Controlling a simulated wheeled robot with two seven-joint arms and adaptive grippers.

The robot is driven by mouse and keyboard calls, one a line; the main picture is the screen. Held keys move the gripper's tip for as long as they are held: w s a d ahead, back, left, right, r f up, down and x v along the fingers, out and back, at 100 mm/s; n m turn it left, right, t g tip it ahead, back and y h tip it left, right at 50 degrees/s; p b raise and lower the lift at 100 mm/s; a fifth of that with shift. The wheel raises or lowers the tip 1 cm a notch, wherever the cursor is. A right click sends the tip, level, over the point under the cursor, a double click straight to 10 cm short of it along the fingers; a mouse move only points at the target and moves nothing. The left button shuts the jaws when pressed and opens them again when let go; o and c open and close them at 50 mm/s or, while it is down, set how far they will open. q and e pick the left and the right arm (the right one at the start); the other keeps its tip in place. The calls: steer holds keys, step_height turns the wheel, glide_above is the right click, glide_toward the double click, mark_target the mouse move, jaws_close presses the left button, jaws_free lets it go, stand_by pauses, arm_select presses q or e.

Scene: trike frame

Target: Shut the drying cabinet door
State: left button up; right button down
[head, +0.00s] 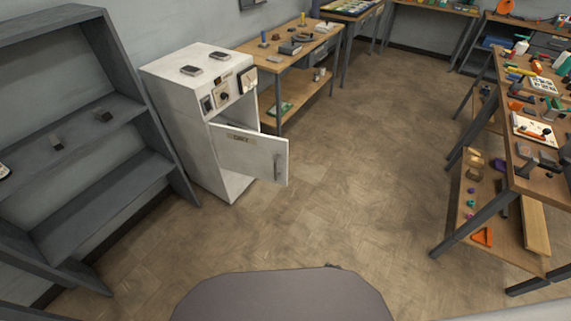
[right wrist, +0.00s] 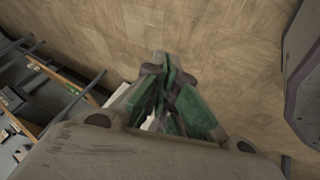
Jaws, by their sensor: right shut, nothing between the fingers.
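The white drying cabinet (head: 180,135) stands left of centre in the head view, between the grey shelf and a wooden bench. My left gripper is not in either view.
A grey shelf unit (head: 75,180) stands at the left. A wooden bench (head: 290,58) with tools is behind the cabinet. Cluttered benches (head: 540,185) line the right side. The brown floor (head: 350,180) between is clear.

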steer(key=w+a+r+n+t+b, duration=0.1)
steer(key=w+a+r+n+b, duration=0.15)
steer(key=w, duration=0.35)
steer(key=w+a+r+n+t+b, duration=0.1)
steer(key=w+r+t+b, duration=0.15)
steer(key=w, duration=0.35)
arm_select(q)
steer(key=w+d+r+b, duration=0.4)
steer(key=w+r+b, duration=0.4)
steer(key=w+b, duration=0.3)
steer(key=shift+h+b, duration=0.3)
steer(key=shift+b, duration=0.05)
arm_select(e)
steer(key=w+a+r+n+t+y, duration=0.2)
steer(key=w+a+r+n, duration=0.1)
steer(key=r, duration=0.5)
steer(key=w+a+r+n+t+y, duration=0.2)
steer(key=w+a+r+n, duration=0.2)
steer(key=w+r, duration=0.3)
steer(key=w+a+r+n+t+y, duration=0.2)
steer(key=w+a+r, duration=0.3)
steer(key=r, duration=0.5)
steer(key=shift+w+a+r+n, duration=0.2)
steer(key=shift+w+a+n, duration=0.1)
steer(key=shift+w+n, duration=0.35)
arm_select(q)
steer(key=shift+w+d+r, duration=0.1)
arm_select(e)
steer(key=shift+a, duration=0.1)
